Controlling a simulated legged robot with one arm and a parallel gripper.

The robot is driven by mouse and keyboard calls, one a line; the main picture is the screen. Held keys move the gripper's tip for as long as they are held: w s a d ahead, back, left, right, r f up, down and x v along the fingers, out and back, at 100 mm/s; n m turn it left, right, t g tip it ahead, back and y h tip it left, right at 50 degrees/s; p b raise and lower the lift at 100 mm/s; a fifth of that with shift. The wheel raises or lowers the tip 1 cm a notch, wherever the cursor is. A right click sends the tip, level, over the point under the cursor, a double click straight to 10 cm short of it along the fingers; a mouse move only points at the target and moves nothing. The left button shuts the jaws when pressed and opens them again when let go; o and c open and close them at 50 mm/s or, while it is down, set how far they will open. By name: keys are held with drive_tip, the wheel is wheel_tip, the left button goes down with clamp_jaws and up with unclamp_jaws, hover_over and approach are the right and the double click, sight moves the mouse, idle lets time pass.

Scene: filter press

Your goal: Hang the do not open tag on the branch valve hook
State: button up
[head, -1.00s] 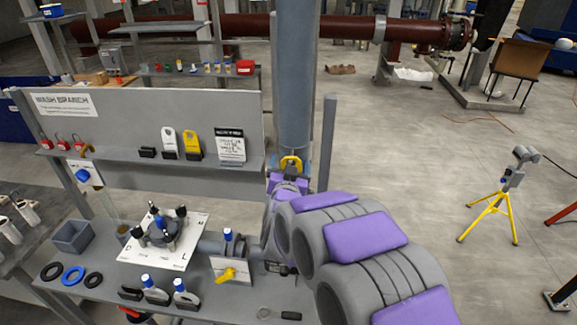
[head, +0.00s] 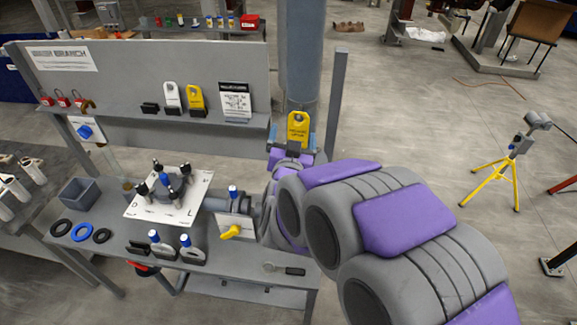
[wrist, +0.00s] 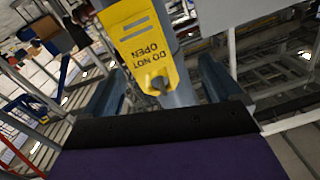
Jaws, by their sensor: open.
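A yellow tag (head: 298,129) stands in front of the tall blue-grey pipe, just past my gripper (head: 291,146). In the wrist view the tag (wrist: 140,38) reads "DO NOT OPEN", upside down in the picture. A dark hook end (wrist: 158,86) shows at the tag's hole; I cannot tell how it is fixed behind. My gripper's two fingers are spread wide, one on each side of the tag's hole end, apart from it. A second yellow tag (head: 196,101) and a white tag (head: 172,98) stand on the panel shelf.
The tall pipe (head: 302,50) rises behind the tag, with a thin grey post (head: 337,100) to its right. The bench (head: 100,265) holds a flanged plate (head: 195,205), a yellow-handled valve (head: 231,232) and a wrench (head: 285,270). Floor to the right is open around a yellow tripod (head: 495,185).

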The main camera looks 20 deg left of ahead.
drive_tip(key=b+v, duration=0.8)
drive_tip(key=v, duration=0.2)
drive_tip(key=shift+d, duration=0.2)
drive_tip(key=s+d+f+n+g+h+b, duration=0.1)
drive_tip(key=s+d+f+g+b, duration=0.3)
drive_tip(key=d+f, duration=0.45)
drive_tip(key=s+d+f+g+b, duration=0.2)
drive_tip(key=d+f+g+b, duration=0.35)
drive_tip(key=f, duration=0.55)
drive_tip(key=s+d+f+m+g+h+b, duration=0.1)
drive_tip(key=s+d+f+g+h, duration=0.1)
drive_tip(key=s+d+g, duration=0.3)
drive_tip(key=s+d+f+g+h+b, duration=0.2)
drive_tip(key=s+d+f+g, duration=0.2)
drive_tip(key=s+d, duration=0.9)
drive_tip(key=s, duration=0.3)
drive_tip(key=shift+s+d+f+m+g, duration=0.35)
drive_tip(key=shift+d+m, duration=0.05)
